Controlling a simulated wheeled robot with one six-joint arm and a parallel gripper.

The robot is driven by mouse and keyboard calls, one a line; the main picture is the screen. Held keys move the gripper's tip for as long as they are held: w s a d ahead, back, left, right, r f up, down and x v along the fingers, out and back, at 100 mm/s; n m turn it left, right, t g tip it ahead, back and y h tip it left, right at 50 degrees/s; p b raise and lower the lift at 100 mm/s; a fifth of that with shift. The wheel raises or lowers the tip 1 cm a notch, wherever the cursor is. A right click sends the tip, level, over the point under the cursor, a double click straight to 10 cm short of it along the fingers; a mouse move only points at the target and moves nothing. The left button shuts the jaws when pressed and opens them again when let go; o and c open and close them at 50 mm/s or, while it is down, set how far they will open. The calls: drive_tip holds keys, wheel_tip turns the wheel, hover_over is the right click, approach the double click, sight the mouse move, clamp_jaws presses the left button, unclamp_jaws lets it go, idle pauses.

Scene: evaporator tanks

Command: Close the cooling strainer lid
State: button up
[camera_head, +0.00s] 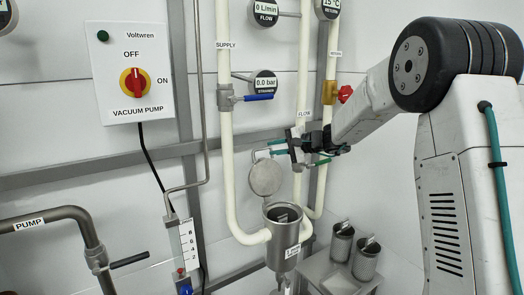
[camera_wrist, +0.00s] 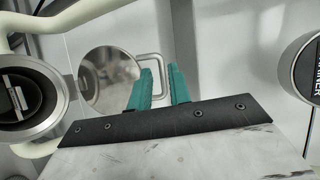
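The cooling strainer lid (camera_head: 265,178) is a round metal disc standing open and upright above the strainer body (camera_head: 283,225). In the wrist view the lid (camera_wrist: 108,78) is left of my fingers, with its wire handle (camera_wrist: 148,54) at the fingertips. My gripper (camera_head: 273,148) is beside the handle at the lid's top. Its two teal fingers (camera_wrist: 159,70) are apart, and part of the handle shows in the gap between them. I cannot tell whether they touch it. The strainer's open mouth (camera_wrist: 22,98) is at the left edge of the wrist view.
White pipes (camera_head: 227,130) run on both sides of the strainer. A blue-handled valve (camera_head: 258,97) and a round strainer gauge (camera_head: 263,83) are above. Two metal canisters (camera_head: 341,242) stand on a grey bench at the lower right. A pump pipe (camera_head: 70,213) is at the left.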

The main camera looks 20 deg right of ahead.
sight(263, 149)
drive_tip(key=shift+m+t, duration=0.5)
drive_tip(key=shift+m, duration=0.2)
drive_tip(key=w+a+f, duration=0.1)
drive_tip(key=w, duration=0.2)
drive_tip(key=w+f, duration=0.1)
drive_tip(key=w, duration=0.2)
drive_tip(key=w+a+f, duration=0.1)
drive_tip(key=w, duration=0.2)
drive_tip(key=shift+a+f, duration=0.2)
drive_tip(key=shift+a, duration=0.15)
clamp_jaws()
